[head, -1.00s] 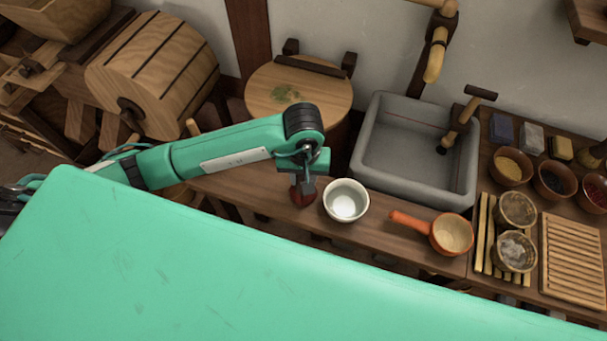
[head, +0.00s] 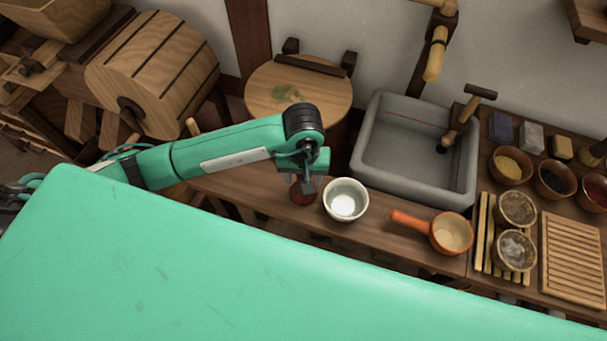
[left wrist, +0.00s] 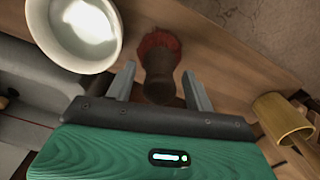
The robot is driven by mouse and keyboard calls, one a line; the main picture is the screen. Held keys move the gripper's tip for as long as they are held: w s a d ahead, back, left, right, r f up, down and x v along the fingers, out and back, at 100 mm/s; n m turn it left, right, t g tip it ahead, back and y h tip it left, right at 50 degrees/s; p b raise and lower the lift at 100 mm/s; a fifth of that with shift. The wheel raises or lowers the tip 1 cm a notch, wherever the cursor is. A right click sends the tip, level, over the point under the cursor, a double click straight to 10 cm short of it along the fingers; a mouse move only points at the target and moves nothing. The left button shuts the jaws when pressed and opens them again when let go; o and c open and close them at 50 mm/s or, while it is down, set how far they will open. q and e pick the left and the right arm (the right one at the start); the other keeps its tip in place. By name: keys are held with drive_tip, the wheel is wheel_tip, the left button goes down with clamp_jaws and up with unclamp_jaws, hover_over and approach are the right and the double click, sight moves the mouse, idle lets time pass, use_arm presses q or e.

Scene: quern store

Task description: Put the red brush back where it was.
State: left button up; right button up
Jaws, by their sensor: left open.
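The red brush (head: 303,194) is on the wooden bench just left of a white bowl, partly hidden under my left gripper. In the left wrist view its red bristles (left wrist: 160,42) are at the top and its dark brown handle (left wrist: 158,82) points toward the gripper. My left gripper (head: 307,182) is open, pointing down over the brush. In the left wrist view its two fingers (left wrist: 160,88) stand apart on either side of the handle, with a gap showing on both sides. My right gripper is in neither view.
The white bowl (head: 345,201) stands close to the right of the brush. An orange-handled pan (head: 450,234) and a grey stone sink (head: 405,177) are further right. A round wooden lid (head: 318,95) is behind. A yellowish cup (left wrist: 280,117) shows in the left wrist view.

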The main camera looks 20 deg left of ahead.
use_arm(q)
wheel_tip(320, 180, up, 3)
drive_tip(key=shift+w+f+b, duration=0.1)
drive_tip(key=shift+b, duration=0.25)
wheel_tip(320, 180, up, 7)
drive_tip(key=shift+r+b, duration=0.2)
drive_tip(key=shift+b, duration=0.5)
drive_tip(key=shift+r, duration=0.9)
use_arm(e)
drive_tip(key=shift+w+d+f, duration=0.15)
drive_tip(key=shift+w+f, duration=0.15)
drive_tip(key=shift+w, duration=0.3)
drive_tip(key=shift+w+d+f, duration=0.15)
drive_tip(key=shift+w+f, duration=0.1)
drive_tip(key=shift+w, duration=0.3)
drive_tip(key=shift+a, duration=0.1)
